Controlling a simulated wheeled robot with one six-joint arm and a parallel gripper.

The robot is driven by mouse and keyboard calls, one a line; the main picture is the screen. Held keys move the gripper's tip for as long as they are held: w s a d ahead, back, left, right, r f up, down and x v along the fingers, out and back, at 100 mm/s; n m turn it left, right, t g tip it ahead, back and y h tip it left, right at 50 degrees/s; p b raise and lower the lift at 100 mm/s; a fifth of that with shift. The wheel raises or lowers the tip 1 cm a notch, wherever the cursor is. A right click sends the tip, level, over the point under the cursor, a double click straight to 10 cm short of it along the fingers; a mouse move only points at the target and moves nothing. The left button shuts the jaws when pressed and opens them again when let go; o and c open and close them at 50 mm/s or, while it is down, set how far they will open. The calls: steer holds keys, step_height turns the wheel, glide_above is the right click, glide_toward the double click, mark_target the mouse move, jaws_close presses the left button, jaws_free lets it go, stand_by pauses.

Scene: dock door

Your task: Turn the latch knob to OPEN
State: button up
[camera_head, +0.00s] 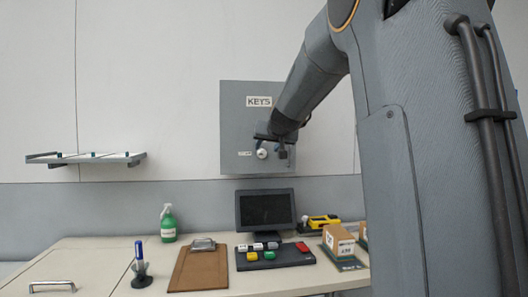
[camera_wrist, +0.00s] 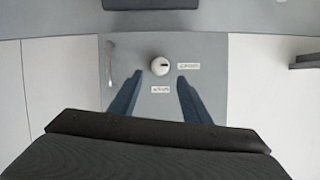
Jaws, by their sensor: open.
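The grey KEYS cabinet (camera_head: 235,115) hangs on the wall, with the white round latch knob (camera_head: 262,153) low on its door. In the wrist view the knob (camera_wrist: 159,66) lies just beyond and between the fingertips of my open gripper (camera_wrist: 159,76), with visible gaps on both sides. A short dark mark on the knob points toward the small label (camera_wrist: 189,66) at its right. A second label (camera_wrist: 161,89) sits below it between the fingers. Both labels are too blurred to read surely. In the head view my gripper (camera_head: 270,145) partly covers the knob area.
A slim door handle (camera_wrist: 111,62) stands left of the knob in the wrist view. Below the cabinet, the bench (camera_head: 100,255) carries a monitor (camera_head: 265,209), a green spray bottle (camera_head: 168,224), a clipboard (camera_head: 200,270) and boxes (camera_head: 338,241). A wall shelf (camera_head: 88,158) is at left.

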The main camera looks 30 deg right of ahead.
mark_target(263, 153)
steer(key=shift+p+x, duration=0.6)
steer(key=shift+x, duration=3)
steer(key=shift+a+f, duration=0.1)
steer(key=shift+f, duration=0.05)
steer(key=c, duration=0.9)
